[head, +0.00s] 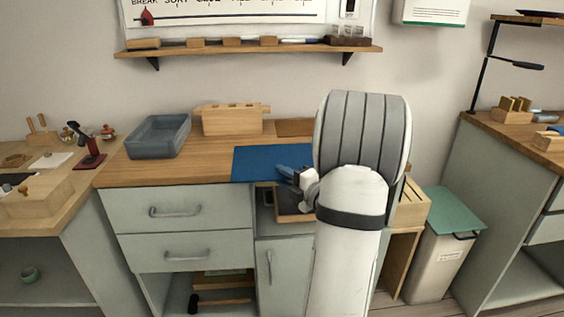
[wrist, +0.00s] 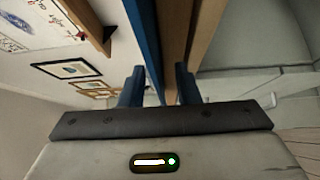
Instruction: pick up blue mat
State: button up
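The blue mat (head: 262,163) lies flat on the wooden counter, its front part at the counter's front edge. In the wrist view the mat (wrist: 147,40) is a thin blue strip seen nearly edge-on. My gripper (head: 287,173) is at the front edge of the counter, by the mat's front right part. In the wrist view my gripper (wrist: 161,86) has its two dark blue fingers apart, with the blue strip and wooden edge showing between or just beyond them. I cannot tell whether the fingers touch the mat. My arm hides the mat's right end.
A grey-blue bin (head: 158,137) and a wooden block holder (head: 233,119) stand left of the mat. A wall shelf (head: 248,50) runs above. A lidded bin (head: 435,245) stands at right.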

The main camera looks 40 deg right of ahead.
jog(key=shift+c, duration=0.2)
grip_shut()
dwell(0.4)
